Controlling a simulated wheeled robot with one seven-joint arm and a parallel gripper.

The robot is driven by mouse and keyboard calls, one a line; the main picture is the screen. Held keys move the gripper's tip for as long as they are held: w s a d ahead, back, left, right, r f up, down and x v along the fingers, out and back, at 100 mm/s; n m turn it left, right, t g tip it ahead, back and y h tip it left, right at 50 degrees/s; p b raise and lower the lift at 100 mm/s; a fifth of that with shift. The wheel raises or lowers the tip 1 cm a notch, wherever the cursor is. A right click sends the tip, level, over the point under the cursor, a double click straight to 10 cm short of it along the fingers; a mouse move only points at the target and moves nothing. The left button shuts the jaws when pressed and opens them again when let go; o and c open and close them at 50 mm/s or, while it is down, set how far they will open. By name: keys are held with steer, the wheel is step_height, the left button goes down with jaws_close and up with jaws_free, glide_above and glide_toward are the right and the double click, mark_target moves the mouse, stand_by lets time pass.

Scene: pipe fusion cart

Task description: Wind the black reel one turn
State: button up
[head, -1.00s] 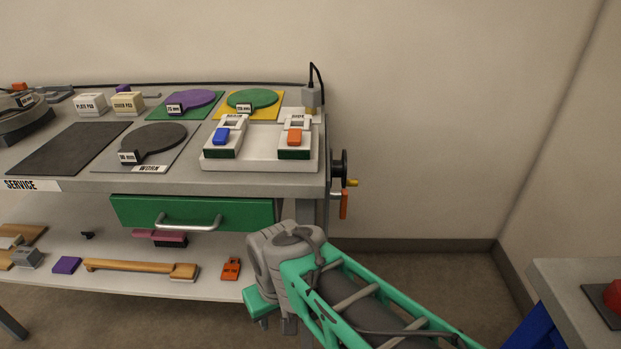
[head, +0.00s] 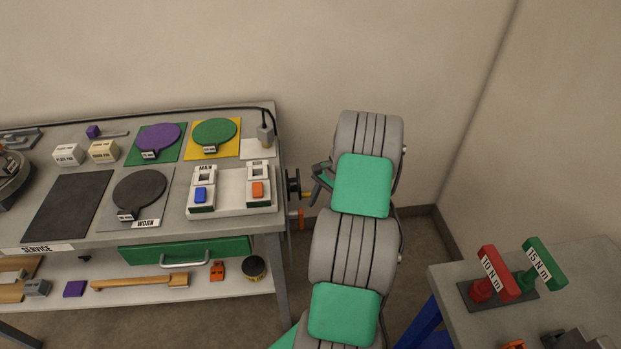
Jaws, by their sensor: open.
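The black reel (head: 292,187) is mounted on the right end of the cart, just below the bench top. A short yellow handle (head: 306,194) sticks out from it to the right. My gripper (head: 315,182) is open beside the reel, close to the yellow handle. My arm hides most of the gripper, and I cannot tell whether a finger touches the handle. An orange crank grip (head: 300,219) hangs just below the reel.
The bench top holds a white two-switch block (head: 231,207) near the reel. A green drawer (head: 187,253) is under the top. A second table (head: 455,277) at the right carries red and green torque handles. The wall stands behind my arm.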

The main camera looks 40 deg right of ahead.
mark_target(309, 193)
steer(key=w+d+r+m+t, duration=0.2)
steer(key=w+d+r+m, duration=0.3)
steer(key=w+m, duration=0.15)
steer(key=shift+m, duration=0.65)
steer(key=x, duration=0.5)
steer(key=p+x, duration=0.1)
steer(key=x, duration=0.1)
steer(key=shift+s+d+f, duration=0.15)
steer(key=shift+d+f, duration=0.15)
steer(key=shift+f, duration=0.15)
jaws_close()
